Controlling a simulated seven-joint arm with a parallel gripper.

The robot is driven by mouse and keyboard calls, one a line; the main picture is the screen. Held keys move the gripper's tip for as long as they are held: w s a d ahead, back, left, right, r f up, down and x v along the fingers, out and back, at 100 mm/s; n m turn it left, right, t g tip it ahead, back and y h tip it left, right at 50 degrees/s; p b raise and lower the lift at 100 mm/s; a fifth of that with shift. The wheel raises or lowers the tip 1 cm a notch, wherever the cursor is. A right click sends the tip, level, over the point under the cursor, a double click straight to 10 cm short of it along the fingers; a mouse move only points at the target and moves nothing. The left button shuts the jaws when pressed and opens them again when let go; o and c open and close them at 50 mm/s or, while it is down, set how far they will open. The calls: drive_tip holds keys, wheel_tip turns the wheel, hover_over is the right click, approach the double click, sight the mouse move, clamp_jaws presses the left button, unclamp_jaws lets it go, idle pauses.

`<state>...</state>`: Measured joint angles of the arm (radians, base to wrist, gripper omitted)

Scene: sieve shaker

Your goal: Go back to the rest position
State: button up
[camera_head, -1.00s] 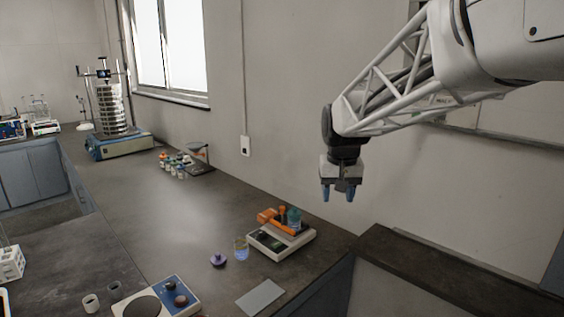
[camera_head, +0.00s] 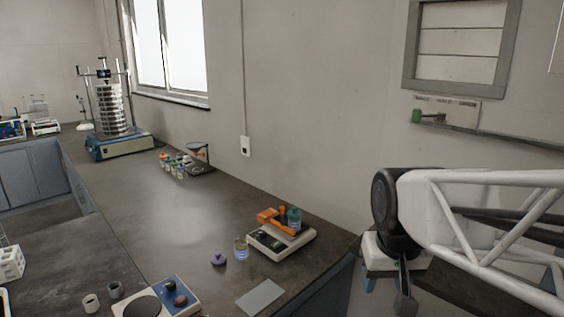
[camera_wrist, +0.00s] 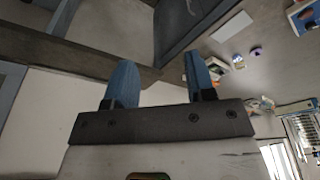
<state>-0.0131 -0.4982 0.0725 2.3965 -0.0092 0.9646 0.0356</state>
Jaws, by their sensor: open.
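My gripper (camera_wrist: 160,78) is open and empty. Its two blue fingers stand apart in the wrist view, with nothing between them. In the head view my gripper (camera_head: 385,287) is low at the right, beyond the right end of the bench, partly hidden by my arm. The sieve shaker (camera_head: 112,110), a stack of metal sieves on a blue base, stands upright at the far end of the bench, far from my gripper.
On the dark bench (camera_head: 185,225) are a balance (camera_head: 280,242) with orange and teal items, a glass beaker (camera_head: 241,249), a purple lid (camera_head: 218,259), a grey plate (camera_head: 260,297) and a hotplate (camera_head: 160,300).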

drive_tip(key=s+f, duration=0.3)
drive_tip(key=s, duration=0.5)
drive_tip(key=shift+d+f, duration=0.4)
drive_tip(key=shift+w, duration=0.1)
idle(1.4)
